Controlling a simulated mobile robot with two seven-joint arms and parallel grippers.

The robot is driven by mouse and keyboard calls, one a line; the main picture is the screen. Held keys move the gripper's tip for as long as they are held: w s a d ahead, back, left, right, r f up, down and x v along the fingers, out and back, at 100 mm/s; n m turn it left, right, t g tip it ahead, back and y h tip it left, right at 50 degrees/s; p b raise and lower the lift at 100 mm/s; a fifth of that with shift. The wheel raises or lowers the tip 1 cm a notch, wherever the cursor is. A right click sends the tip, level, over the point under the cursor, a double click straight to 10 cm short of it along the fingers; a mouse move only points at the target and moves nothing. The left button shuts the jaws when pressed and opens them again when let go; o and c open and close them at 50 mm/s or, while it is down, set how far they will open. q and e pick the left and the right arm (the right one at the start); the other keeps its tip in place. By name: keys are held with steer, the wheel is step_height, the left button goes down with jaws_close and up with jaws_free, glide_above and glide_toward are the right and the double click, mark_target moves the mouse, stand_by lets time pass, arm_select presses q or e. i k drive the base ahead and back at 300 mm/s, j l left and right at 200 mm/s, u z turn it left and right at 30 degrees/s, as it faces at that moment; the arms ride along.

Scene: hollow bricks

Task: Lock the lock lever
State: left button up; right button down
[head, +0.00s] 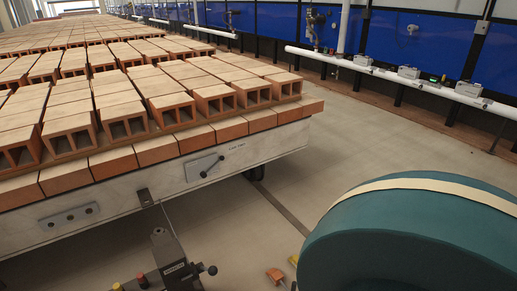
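The pictures do not name the lock lever, and two parts look like one. A grey post (174,262) stands at the bottom centre, in front of the brick cart. A short lever with a black round knob (211,270) sticks out of it to the right. A pale plate with a slanted dark bar (205,168) sits on the cart's side; the bar rises to the right. I cannot tell whether either is locked. Neither of my grippers can be made out in the head view, and no gripper touches these parts.
The cart (250,154) carries rows of hollow bricks (128,122). A large teal wheel-like body (410,245) fills the lower right. Small orange parts (276,275) lie low beside it. Grey floor (345,140) is open right of the cart. Red and yellow buttons (142,281) show bottom left.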

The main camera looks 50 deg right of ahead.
mark_target(202, 173)
steer(key=z, duration=1.25)
steer(key=i+l+z, duration=0.2)
steer(key=l+z, duration=0.2)
steer(key=l, duration=0.15)
steer(key=i+l+z, duration=0.3)
steer(key=l+z, duration=0.15)
steer(key=i+l+z, duration=0.8)
steer(key=i+z, duration=0.4)
steer(key=i+u, duration=0.2)
steer(key=i, duration=0.25)
steer(key=i+l+u, duration=0.25)
steer(key=i, duration=0.15)
steer(key=i+l+u, duration=0.2)
steer(key=i, duration=0.25)
steer(key=i+j+u, duration=0.15)
steer(key=i+u, duration=0.15)
steer(key=u, duration=0.2)
steer(key=i+u, duration=0.3)
steer(key=u, duration=0.2)
steer(key=i+u, duration=0.3)
steer(key=u, duration=0.15)
steer(key=i+j+u, duration=0.2)
steer(key=u, duration=0.25)
steer(key=i+u, duration=0.85)
steer(key=i, duration=0.25)
steer(key=u, duration=0.05)
